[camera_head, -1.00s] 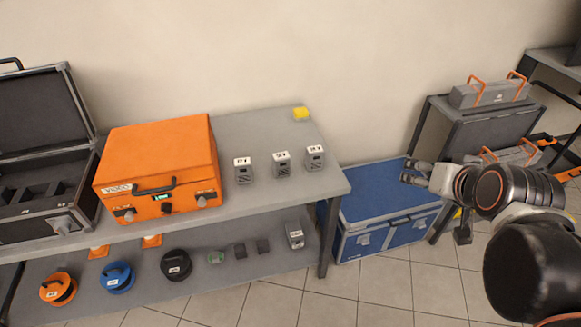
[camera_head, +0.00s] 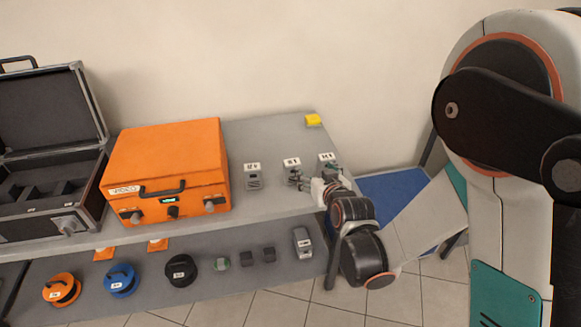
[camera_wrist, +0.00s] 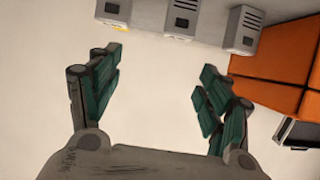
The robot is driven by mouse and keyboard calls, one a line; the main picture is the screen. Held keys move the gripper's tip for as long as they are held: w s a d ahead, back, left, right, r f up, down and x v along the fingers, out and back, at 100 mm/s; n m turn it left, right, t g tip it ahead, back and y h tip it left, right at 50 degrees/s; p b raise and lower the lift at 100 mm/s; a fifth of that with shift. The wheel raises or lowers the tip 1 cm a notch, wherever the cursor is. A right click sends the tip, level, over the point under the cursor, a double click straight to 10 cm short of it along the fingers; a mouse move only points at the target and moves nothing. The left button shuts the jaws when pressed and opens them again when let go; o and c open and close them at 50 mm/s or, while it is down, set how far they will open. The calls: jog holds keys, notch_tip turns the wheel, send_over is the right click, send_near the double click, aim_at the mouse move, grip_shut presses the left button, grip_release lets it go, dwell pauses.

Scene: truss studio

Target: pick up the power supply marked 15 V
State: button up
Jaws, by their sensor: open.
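Three small grey power supplies with white labels stand in a row on the tabletop: a left one (camera_head: 253,180), a middle one (camera_head: 291,176) and a right one (camera_head: 325,167). The labels are too blurred to tell surely which reads 15 V. My gripper (camera_head: 312,186) is at the table's right end, in front of the middle and right supplies, partly covering them. In the wrist view my gripper (camera_wrist: 158,80) is open, with nothing between its fingers. The supplies show there along the top edge: left (camera_wrist: 115,12), middle (camera_wrist: 182,18) and right (camera_wrist: 243,28).
An orange case (camera_head: 165,170) stands left of the supplies, and an open black case (camera_head: 50,150) is farther left. A yellow block (camera_head: 313,120) lies at the back. Reels and small parts sit on the lower shelf (camera_head: 220,290). A blue trunk (camera_head: 395,190) is at the right.

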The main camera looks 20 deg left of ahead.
jog(key=a+f, duration=0.1)
jog(key=a, duration=0.1)
jog(key=b, duration=0.2)
send_near(293, 164)
jog(key=x, duration=0.4)
jog(key=shift+n, duration=0.3)
jog(key=shift+b+x, duration=1.15)
jog(key=shift+x, duration=1.8)
jog(key=shift+d+y, duration=0.1)
jog(key=shift+y, duration=0.2)
jog(key=c, duration=1.4)
